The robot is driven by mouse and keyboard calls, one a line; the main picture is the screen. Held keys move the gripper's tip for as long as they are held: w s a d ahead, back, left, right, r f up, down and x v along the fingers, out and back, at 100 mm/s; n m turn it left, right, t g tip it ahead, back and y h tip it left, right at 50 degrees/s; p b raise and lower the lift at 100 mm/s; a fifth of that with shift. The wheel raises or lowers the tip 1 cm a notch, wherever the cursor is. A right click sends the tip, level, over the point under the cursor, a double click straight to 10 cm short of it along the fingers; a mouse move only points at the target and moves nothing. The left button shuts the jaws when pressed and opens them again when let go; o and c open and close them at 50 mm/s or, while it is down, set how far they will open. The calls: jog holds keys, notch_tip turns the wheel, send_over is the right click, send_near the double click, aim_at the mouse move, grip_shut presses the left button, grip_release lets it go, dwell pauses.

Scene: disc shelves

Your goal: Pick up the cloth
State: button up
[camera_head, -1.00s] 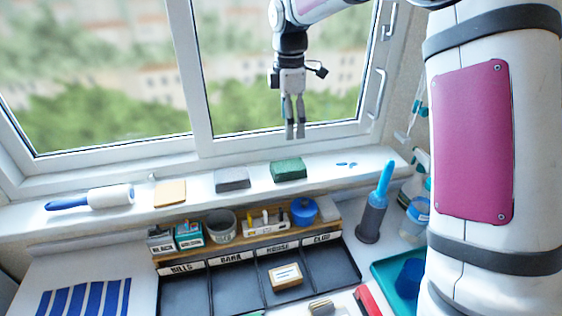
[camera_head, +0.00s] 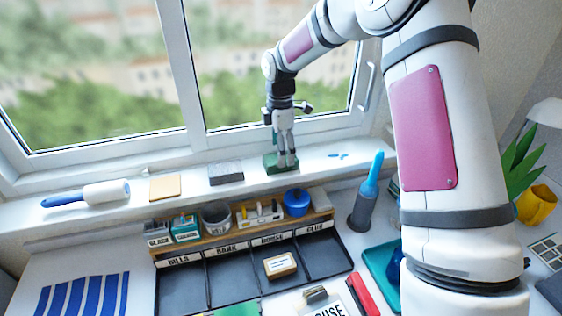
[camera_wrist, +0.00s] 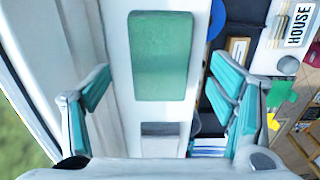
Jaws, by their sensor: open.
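A green rectangular piece (camera_head: 270,168), thick and flat like a folded cloth or pad, lies on the white windowsill. In the wrist view the green piece (camera_wrist: 161,60) lies between my two spread fingers. My gripper (camera_head: 287,167) points down right over it in the head view and partly hides it. The gripper is open and holds nothing. Whether the fingertips touch the piece, I cannot tell. A thin tan piece (camera_head: 165,188), also possibly a cloth, lies further left on the sill.
A grey block (camera_head: 226,173) lies close to the left of the green piece, and a lint roller (camera_head: 100,194) at far left. Below the sill stand a wooden rack with small pots and a black divided tray (camera_head: 180,285). The window (camera_head: 90,90) is behind.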

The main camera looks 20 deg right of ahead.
jog(key=shift+f, duration=1.7)
jog(key=c, duration=1.3)
jog(key=shift+r, duration=0.1)
